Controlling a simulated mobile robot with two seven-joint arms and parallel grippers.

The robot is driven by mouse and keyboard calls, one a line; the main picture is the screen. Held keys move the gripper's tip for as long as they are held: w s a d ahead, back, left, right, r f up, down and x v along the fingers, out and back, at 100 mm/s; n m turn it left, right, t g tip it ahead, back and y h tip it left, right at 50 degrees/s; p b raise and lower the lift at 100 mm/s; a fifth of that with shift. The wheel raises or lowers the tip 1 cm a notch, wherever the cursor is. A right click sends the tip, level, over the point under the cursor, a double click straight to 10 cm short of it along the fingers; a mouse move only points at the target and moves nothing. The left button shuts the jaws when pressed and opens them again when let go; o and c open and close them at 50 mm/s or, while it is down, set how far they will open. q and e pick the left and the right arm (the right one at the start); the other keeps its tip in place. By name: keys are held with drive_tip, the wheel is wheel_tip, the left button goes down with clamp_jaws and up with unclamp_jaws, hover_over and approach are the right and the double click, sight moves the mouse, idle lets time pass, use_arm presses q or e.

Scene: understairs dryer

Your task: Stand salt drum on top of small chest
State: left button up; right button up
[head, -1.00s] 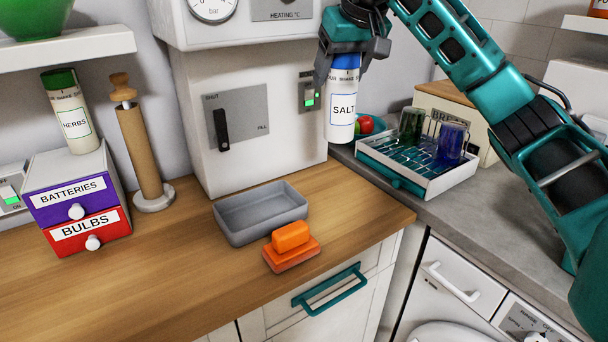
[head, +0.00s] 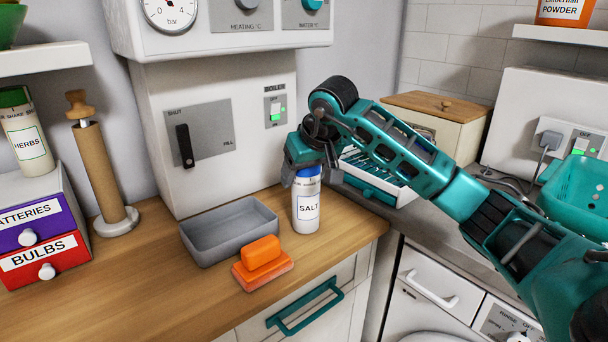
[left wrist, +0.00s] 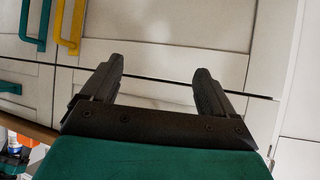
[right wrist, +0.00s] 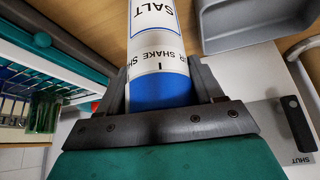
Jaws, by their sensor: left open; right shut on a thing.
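The salt drum (head: 307,207) is white with a blue top and a SALT label. It is upright at the right of the wooden worktop, beside the grey tray; I cannot tell whether its base touches the wood. My right gripper (head: 309,172) is shut on its blue top, also seen in the right wrist view (right wrist: 160,90). The small chest (head: 40,235) has a purple BATTERIES drawer and a red BULBS drawer, at the far left. The herbs drum (head: 26,135) stands on its top. My left gripper (left wrist: 155,90) is open and empty, facing cabinet fronts in the left wrist view.
The grey tray (head: 218,247) and an orange block on an orange-red base (head: 262,274) lie between drum and chest. A paper-roll holder (head: 118,220) stands beside the chest. The white boiler (head: 222,90) rises behind. A shelf (head: 60,58) overhangs the chest. The front-left worktop is clear.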

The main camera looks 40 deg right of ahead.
drive_tip(key=shift+f, duration=0.1)
drive_tip(key=o, duration=1.6)
drive_tip(key=shift+c, duration=0.2)
